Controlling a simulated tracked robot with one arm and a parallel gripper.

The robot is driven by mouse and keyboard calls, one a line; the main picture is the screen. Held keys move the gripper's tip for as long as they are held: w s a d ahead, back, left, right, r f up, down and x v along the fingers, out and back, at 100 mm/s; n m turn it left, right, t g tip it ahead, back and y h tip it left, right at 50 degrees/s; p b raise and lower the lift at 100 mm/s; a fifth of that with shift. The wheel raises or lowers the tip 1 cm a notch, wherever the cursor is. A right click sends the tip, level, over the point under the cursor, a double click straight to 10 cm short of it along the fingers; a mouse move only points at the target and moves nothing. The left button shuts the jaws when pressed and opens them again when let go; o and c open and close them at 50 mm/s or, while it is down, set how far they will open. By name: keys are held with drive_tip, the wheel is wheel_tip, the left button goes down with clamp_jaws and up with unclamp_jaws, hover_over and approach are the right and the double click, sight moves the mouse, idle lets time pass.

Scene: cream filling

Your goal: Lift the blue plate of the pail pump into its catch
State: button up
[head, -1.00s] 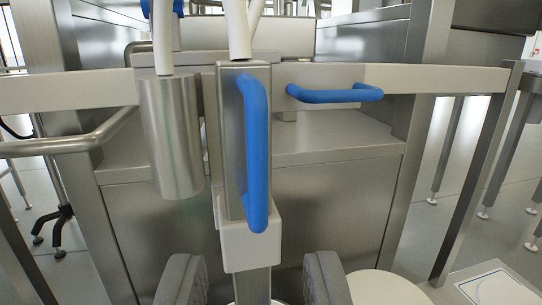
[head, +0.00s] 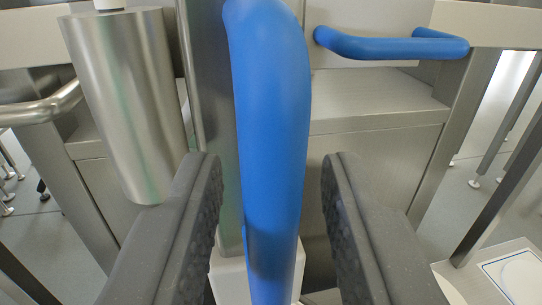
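A thick blue upright bar handle (head: 272,110) fills the middle of the head view, on the front of a steel column (head: 205,90). Its lower end is in front of a white block (head: 228,278). My gripper (head: 272,165) is open, with one dark ribbed finger to the left of the handle and one to the right. A gap shows on both sides, so neither finger touches it. I cannot make out a separate blue plate or a catch.
A steel cylinder (head: 125,100) hangs close to the left finger. A blue horizontal handle (head: 390,46) is at the upper right, in front of a pale panel. A bent steel rail (head: 40,108) is at the left. A white panel (head: 505,272) lies at the lower right.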

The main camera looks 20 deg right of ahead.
drive_tip(key=shift+w, duration=0.15)
clamp_jaws()
wheel_tip(320, 180, up, 12)
drive_tip(key=p, duration=0.6)
drive_tip(key=shift+p, duration=0.3)
drive_tip(key=shift+f, duration=0.1)
